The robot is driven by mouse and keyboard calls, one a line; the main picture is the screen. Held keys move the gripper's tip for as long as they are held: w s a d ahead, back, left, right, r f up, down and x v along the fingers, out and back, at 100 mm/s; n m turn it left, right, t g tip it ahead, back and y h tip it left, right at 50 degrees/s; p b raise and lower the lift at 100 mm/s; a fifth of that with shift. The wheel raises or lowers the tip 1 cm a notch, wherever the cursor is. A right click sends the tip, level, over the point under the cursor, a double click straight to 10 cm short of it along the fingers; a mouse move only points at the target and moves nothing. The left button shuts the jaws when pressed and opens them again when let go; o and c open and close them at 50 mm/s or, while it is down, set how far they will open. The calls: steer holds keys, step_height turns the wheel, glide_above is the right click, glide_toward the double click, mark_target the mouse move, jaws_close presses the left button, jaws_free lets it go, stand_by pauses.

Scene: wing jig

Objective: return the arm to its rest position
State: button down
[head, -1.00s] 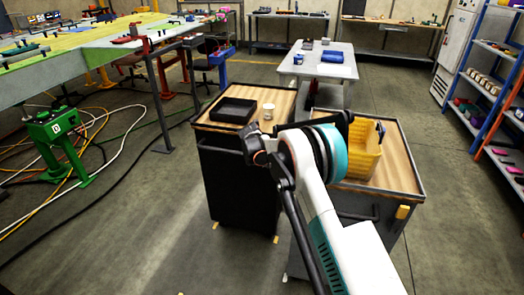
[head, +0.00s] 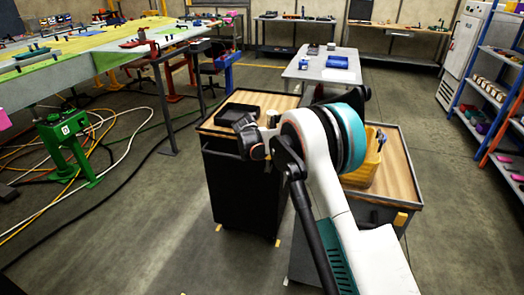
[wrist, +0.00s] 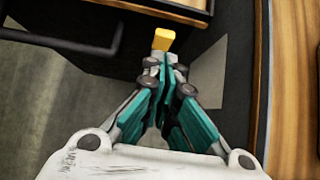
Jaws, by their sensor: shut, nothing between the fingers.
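My gripper (wrist: 165,75) shows in the wrist view with its teal and grey fingers together and nothing between them. It points down past the dark side of a cart, over the gap beside it. A yellow block (wrist: 163,39) shows just beyond the fingertips; I cannot tell its distance from them. In the head view my white and teal arm is bent in front of the two carts, and I cannot make out the fingers there.
A dark cart (head: 245,195) with a wooden top bears a black tray (head: 240,112). The right cart (head: 408,185) holds a yellow bin (head: 365,168), partly hidden by my arm. A grey table (head: 318,68) stands behind, a shelf (head: 490,100) at right.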

steer(key=shift+s+r, duration=0.15)
steer(key=shift+r, duration=0.2)
steer(key=s+d+r+m, duration=0.4)
steer(key=s+r+m, duration=0.1)
steer(key=s+r, duration=0.25)
steer(key=s+d+r+m+y, duration=0.1)
steer(key=s+d+r+m, duration=0.5)
steer(key=s, duration=0.3)
steer(key=s+d+r+m, duration=0.3)
steer(key=s+r+m, duration=0.2)
steer(key=s+r, duration=0.35)
steer(key=s+d+f+m+y, duration=0.1)
steer(key=s+d+f+m, duration=0.1)
steer(key=s+m, duration=0.6)
steer(key=s+d+f+m, duration=0.2)
steer(key=s+m, duration=0.6)
steer(key=s, duration=1.5)
steer(key=shift+d+f+g+y, duration=0.25)
steer(key=shift+d+g+y, duration=0.1)
steer(key=shift+g+y, duration=0.05)
